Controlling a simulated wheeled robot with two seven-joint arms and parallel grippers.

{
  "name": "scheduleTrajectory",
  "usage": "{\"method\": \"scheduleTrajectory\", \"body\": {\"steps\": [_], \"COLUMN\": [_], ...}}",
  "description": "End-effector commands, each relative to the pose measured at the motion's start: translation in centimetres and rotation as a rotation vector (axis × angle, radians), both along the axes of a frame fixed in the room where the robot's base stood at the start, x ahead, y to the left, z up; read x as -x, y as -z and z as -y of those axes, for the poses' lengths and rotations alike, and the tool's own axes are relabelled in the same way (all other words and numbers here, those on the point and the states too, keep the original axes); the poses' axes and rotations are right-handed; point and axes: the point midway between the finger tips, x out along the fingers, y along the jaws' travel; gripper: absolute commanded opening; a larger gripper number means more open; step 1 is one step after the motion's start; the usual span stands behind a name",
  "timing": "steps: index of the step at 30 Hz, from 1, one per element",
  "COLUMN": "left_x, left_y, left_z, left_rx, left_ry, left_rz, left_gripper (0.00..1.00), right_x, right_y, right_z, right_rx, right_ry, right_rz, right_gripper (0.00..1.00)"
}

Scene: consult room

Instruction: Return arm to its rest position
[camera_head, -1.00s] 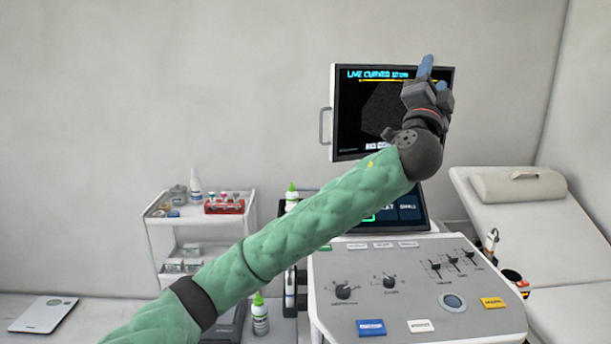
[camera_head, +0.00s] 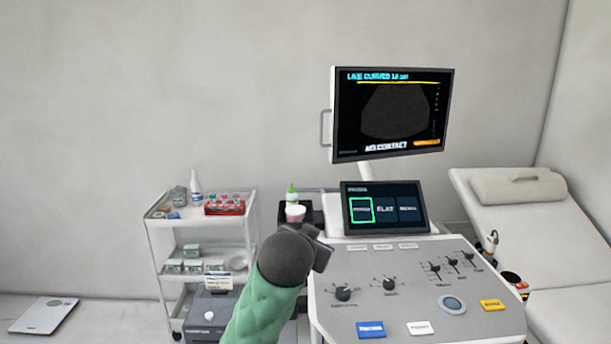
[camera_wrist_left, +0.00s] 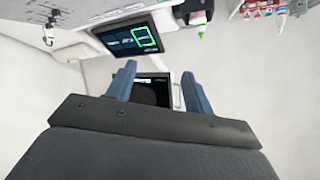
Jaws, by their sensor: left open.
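My left arm, in a green quilted sleeve (camera_head: 262,315), rises from the bottom of the head view, with its dark wrist left of the ultrasound console (camera_head: 400,275). My left gripper (camera_wrist_left: 160,82) shows in the left wrist view as two blue fingers, apart, with nothing held between them. In the head view the fingers are mostly hidden behind the wrist. My right arm and gripper are in neither view.
The monitor (camera_head: 390,110) and touch screen (camera_head: 385,207) stand above the console. A white trolley (camera_head: 150,240) with bottles and a red rack (camera_head: 225,207) is at left. An exam bed (camera_head: 520,230) is at right. A scale (camera_head: 43,315) lies on the floor.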

Motion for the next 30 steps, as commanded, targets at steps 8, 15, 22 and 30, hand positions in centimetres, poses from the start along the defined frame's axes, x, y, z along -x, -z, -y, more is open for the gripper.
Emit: {"method": "scheduleTrajectory", "body": {"steps": [8, 15, 22, 30], "left_x": [4.2, 8.2, 12.5, 18.6], "left_y": [8.1, 14.5, 20.7, 28.3], "left_z": [-4.1, -7.3, -10.4, -13.4], "left_rx": [0.082, 0.13, 0.15, 0.149], "left_ry": [-0.014, -0.05, -0.109, -0.176], "left_rz": [-0.165, -0.284, -0.402, -0.56], "left_gripper": [0.52, 0.52, 0.52, 0.52], "right_x": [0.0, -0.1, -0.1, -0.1], "right_y": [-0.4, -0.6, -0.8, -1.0], "right_z": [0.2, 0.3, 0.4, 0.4], "right_rx": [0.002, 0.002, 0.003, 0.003], "right_ry": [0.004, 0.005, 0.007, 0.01], "right_rz": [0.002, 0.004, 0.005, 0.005], "right_gripper": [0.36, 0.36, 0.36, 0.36]}}
